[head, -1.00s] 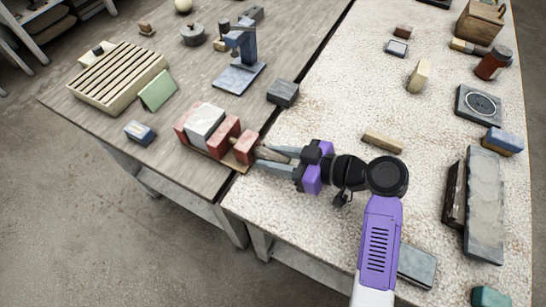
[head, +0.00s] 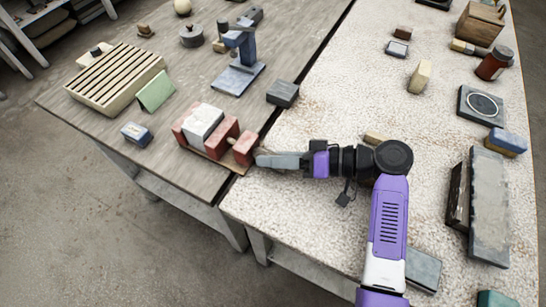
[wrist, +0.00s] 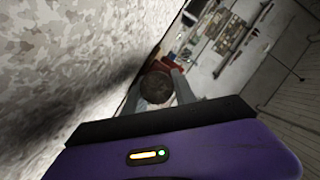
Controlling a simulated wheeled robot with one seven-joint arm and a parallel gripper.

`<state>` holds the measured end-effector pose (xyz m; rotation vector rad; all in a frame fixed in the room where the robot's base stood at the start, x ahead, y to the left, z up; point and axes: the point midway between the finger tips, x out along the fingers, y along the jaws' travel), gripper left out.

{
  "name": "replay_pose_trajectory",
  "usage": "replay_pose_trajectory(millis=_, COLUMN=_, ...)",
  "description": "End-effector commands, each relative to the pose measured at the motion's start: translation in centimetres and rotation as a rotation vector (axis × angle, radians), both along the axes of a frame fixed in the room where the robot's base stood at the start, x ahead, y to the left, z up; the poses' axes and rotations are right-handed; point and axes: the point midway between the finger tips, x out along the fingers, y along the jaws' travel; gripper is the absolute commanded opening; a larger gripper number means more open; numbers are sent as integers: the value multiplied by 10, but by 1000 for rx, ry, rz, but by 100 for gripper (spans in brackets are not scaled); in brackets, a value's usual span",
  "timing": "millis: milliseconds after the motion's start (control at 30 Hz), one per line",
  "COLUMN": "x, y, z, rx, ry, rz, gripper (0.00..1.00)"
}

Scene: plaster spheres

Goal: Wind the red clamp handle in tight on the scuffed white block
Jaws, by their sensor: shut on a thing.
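The white block (head: 202,121) sits between the red jaws of a clamp on the wooden bench. The near red jaw (head: 223,136) is close against it; I cannot tell how tightly. A smaller red part (head: 243,149) of the clamp lies right of that jaw, towards my gripper (head: 260,160). My gripper comes in from the right, fingers edge-on in the head view. In the wrist view, a round brown handle end (wrist: 156,90) sits between the two fingers of my gripper (wrist: 159,82), which is shut on it. The fingers hide most of the handle in the head view.
A dark grey block (head: 283,93) lies behind the clamp near the gap between the benches. A small blue block (head: 137,133) lies to its left. A wooden piece (head: 376,138) lies just behind my wrist on the speckled bench.

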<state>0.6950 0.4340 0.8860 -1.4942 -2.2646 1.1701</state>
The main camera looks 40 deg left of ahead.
Motion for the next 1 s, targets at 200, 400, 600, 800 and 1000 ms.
replay_pose_trajectory(millis=200, x=1, y=0, z=0, rx=-4, ry=23, rz=-2, gripper=0)
replay_pose_trajectory(millis=400, x=1, y=0, z=0, rx=-4, ry=24, rz=-3, gripper=0)
replay_pose_trajectory(millis=600, x=1, y=0, z=0, rx=-3, ry=23, rz=-3, gripper=41)
replay_pose_trajectory(millis=800, x=1, y=0, z=0, rx=-5, ry=23, rz=-2, gripper=41)
replay_pose_trajectory(millis=1000, x=5, y=-6, z=1, rx=-3, ry=22, rz=-3, gripper=41)
